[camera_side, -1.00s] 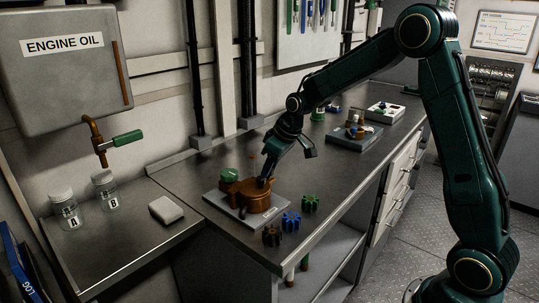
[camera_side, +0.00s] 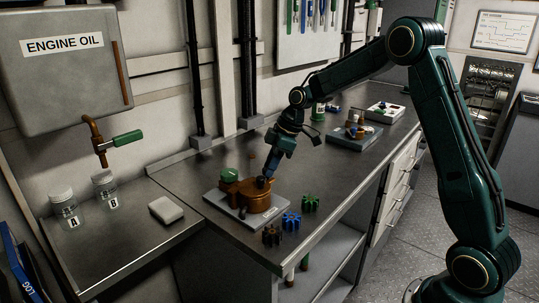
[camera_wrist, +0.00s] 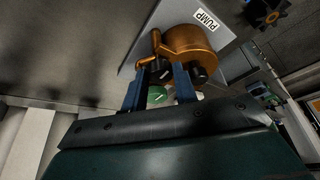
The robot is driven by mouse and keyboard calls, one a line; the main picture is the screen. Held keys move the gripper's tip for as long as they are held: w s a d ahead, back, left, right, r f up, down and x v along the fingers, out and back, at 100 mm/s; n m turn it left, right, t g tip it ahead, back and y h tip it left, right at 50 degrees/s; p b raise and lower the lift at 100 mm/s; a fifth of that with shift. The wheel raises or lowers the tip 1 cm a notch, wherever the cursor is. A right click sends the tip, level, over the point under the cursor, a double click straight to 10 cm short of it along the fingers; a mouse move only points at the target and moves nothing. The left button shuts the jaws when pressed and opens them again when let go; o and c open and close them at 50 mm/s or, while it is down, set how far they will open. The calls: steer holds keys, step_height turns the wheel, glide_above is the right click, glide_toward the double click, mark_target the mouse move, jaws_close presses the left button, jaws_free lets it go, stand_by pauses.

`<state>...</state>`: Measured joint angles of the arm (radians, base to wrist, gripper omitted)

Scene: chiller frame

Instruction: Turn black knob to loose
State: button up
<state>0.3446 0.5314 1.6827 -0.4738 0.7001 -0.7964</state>
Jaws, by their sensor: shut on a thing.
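The copper-coloured pump (camera_side: 256,198) stands on a grey plate (camera_side: 222,209) on the metal bench; it also shows in the wrist view (camera_wrist: 188,43). A black knob (camera_wrist: 155,73) with a white pointer mark sits on the pump, between my blue fingertips. My gripper (camera_wrist: 161,68) is shut on this knob, with one finger at each side. In the side view my gripper (camera_side: 267,177) points down at the pump top and the fingers hide most of the knob. A second black knob (camera_wrist: 201,74) is just right of the right finger.
A green cap (camera_side: 229,174) is at the pump's left; a green part with a white mark (camera_wrist: 157,95) shows between my fingers. Another plate with parts (camera_side: 354,138) is farther back.

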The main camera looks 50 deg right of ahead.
steer(key=o, duration=1)
steer(key=shift+c, duration=0.2)
steer(key=v, duration=1.4)
steer(key=shift+a, duration=0.15)
